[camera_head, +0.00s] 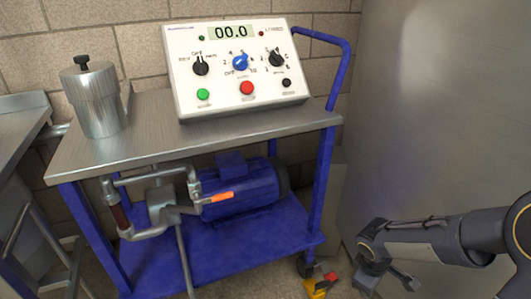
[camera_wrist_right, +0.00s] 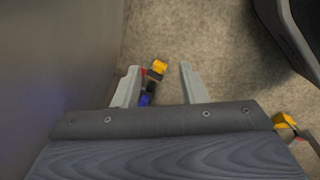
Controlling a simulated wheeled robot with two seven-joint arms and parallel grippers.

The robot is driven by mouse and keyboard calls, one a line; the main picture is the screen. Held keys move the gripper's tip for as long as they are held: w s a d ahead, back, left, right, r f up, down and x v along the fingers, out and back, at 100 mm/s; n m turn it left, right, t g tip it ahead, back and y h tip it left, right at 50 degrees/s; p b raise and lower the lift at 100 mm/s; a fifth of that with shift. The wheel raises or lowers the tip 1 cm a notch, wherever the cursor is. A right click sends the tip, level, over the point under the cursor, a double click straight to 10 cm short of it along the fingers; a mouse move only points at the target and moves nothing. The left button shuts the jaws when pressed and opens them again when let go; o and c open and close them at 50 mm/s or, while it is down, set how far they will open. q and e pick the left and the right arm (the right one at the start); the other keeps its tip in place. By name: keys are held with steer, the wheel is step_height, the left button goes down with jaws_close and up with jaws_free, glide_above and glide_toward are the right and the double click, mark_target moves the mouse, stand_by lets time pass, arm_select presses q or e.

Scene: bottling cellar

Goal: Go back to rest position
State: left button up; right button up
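My right arm comes in from the right edge of the head view. Its gripper (camera_head: 389,282) points down, to the right of the blue cart and in front of a large smooth grey surface. In the right wrist view, the two fingers of the right gripper (camera_wrist_right: 160,72) stand apart with nothing held between them. Small yellow, red, dark and blue items (camera_wrist_right: 153,82) show behind the gap, on or near the floor. My left gripper and left arm are not in view.
The blue cart (camera_head: 318,185) carries a control box (camera_head: 240,100) reading 00.0 and a metal canister (camera_head: 98,105). A blue motor (camera_head: 243,192) sits on its lower shelf. A grey surface (camera_head: 440,110) stands close on the right. A yellow-and-red item (camera_head: 320,287) is low beside the cart.

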steer(key=s+a+r+m+t+y, duration=0.25)
steer(key=s+r+m, duration=0.25)
steer(key=s+r, duration=0.3)
steer(key=s+a+r+m+t+y, duration=0.2)
steer(key=s+a+r+m+y, duration=0.15)
steer(key=s+r+m, duration=0.45)
step_height(320, 180, up, 35)
steer(key=s+n+p, duration=0.1)
steer(key=n+p, duration=0.1)
steer(key=p, duration=3.4)
steer(key=shift+s, duration=0.15)
steer(key=shift+f, duration=0.1)
